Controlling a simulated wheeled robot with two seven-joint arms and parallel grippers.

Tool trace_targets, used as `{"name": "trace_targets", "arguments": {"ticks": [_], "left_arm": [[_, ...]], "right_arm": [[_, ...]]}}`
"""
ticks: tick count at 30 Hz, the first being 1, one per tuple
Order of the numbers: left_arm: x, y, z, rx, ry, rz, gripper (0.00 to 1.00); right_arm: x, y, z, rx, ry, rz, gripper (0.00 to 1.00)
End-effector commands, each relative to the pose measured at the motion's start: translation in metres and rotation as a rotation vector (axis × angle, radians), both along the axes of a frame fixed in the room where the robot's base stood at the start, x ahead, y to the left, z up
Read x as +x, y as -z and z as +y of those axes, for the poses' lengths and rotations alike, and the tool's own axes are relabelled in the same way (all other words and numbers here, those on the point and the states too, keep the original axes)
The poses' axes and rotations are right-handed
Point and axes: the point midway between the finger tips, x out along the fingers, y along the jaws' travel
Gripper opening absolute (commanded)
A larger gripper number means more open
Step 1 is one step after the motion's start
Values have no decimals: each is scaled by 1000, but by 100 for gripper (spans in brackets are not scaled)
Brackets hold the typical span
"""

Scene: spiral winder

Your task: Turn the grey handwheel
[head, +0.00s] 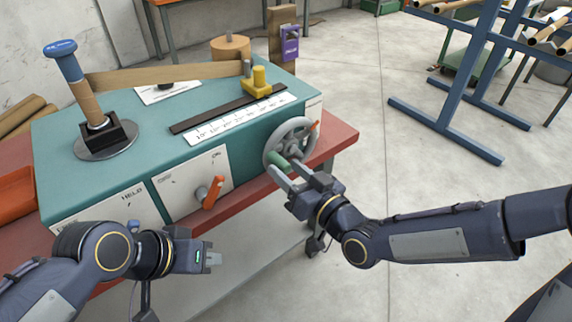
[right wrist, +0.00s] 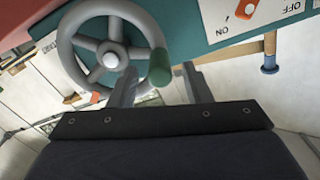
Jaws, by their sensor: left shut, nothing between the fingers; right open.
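The grey handwheel (head: 290,141) is on the right end of the teal machine's front, with a green crank handle (head: 279,161) on its rim. In the right wrist view the wheel (right wrist: 73,48) is at upper left and its green handle (right wrist: 159,67) points towards the camera. My right gripper (head: 281,178) is open at the handle. In the right wrist view its two fingers (right wrist: 160,88) stand apart, with the handle's end showing between them; contact is not clear. My left gripper (head: 216,259) is shut and empty in front of the machine, far from the wheel.
The teal machine (head: 150,125) stands on a red table (head: 335,140). An orange switch lever (head: 213,192) sticks out of the front panel between my grippers. A mandrel with a blue cap (head: 62,50) stands on top at left. Blue racks (head: 470,90) stand back right; the floor between is clear.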

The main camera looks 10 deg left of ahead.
Motion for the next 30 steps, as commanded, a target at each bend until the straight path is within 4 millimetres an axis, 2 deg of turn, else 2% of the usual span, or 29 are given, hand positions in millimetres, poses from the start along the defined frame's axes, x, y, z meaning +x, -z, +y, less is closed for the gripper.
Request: {"name": "trace_targets", "arguments": {"ticks": [6,14,17,24,25,30], "left_arm": [[0,-2,0,0,0,0,0],[0,-2,0,0,0,0,0],[0,-2,0,0,0,0,0],[0,-2,0,0,0,0,0],[0,-2,0,0,0,0,0],[0,-2,0,0,0,0,0]], "right_arm": [[12,0,15,0,1,1,44],[14,0,17,-1,2,1,44],[14,0,16,-1,2,1,34],[13,0,16,-1,2,1,2],[13,0,16,-1,2,1,0],[13,0,16,-1,2,1,0]]}}
